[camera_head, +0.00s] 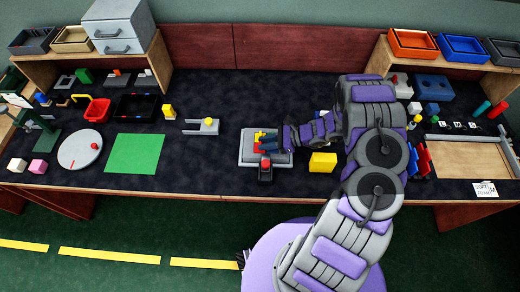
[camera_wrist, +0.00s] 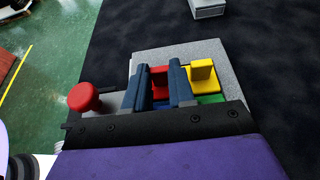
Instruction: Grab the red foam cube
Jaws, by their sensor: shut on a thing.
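The red foam cube (camera_wrist: 158,82) shows between the two dark blue fingers of my gripper (camera_wrist: 157,92) in the wrist view. The fingers are shut on it, and its lower part is hard to make out. It sits over a pale grey slab (camera_wrist: 150,59), beside a yellow piece (camera_wrist: 203,72) on its right. In the head view, my gripper (camera_head: 268,142) reaches from the right onto the grey slab (camera_head: 248,155), and a little red of the cube (camera_head: 257,148) shows by the fingers.
A red round button (camera_wrist: 83,97) stands at the slab's left in the wrist view. Green and blue patches lie near the fingers. In the head view, a yellow block (camera_head: 323,162) lies right of the slab, and a green mat (camera_head: 135,153) lies left.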

